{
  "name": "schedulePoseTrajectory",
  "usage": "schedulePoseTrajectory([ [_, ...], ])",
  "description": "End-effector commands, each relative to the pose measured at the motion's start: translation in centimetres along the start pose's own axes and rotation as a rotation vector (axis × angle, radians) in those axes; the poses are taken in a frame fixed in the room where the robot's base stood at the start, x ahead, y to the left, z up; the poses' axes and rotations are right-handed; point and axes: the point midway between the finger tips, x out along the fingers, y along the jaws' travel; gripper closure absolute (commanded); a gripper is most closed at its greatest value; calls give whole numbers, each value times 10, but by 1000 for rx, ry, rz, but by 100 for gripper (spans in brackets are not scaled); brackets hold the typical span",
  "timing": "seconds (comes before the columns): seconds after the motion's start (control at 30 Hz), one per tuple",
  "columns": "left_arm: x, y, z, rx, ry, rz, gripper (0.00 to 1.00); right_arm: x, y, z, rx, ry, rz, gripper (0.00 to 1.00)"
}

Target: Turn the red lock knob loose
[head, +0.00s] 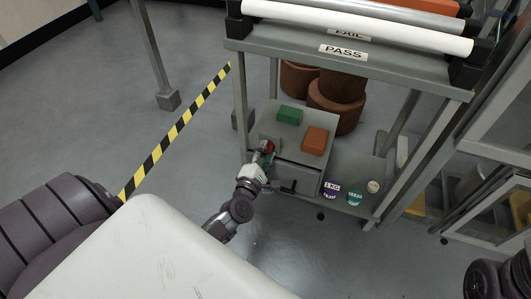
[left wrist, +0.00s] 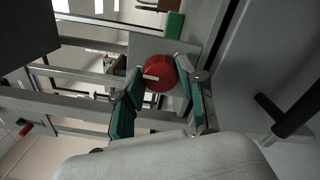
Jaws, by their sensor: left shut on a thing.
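The red lock knob (left wrist: 160,73) is a round red disc with a pale bar across it. In the left wrist view it sits between the two teal-padded fingers of my left gripper (left wrist: 163,92), which is shut on it. In the head view the left gripper (head: 264,158) is at the left side of a grey box (head: 296,148), and only a bit of the red knob (head: 269,146) shows beside the fingers. My right gripper is not in view; only a dark part of that arm shows at the lower right.
A green block (head: 290,116) and an orange block (head: 315,140) lie on the grey box. Weights, including a purple one (head: 331,188), stand to its right on the lower shelf. Brown cylinders (head: 334,105) stand behind. A PASS shelf (head: 370,60) overhangs above.

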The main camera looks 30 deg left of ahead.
Motion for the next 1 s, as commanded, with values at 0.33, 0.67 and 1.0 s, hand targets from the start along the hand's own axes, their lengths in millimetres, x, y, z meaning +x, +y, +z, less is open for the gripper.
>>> schedulePoseTrajectory([
  [0.33, -1, -1, -1, -57, 2, -2, 95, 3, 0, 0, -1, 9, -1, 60],
  [0.67, -1, -1, -1, -57, 2, -2, 95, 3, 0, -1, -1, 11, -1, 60],
  [1.0, 0, 0, 0, -56, 1, -1, 35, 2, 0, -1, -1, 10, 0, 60],
])
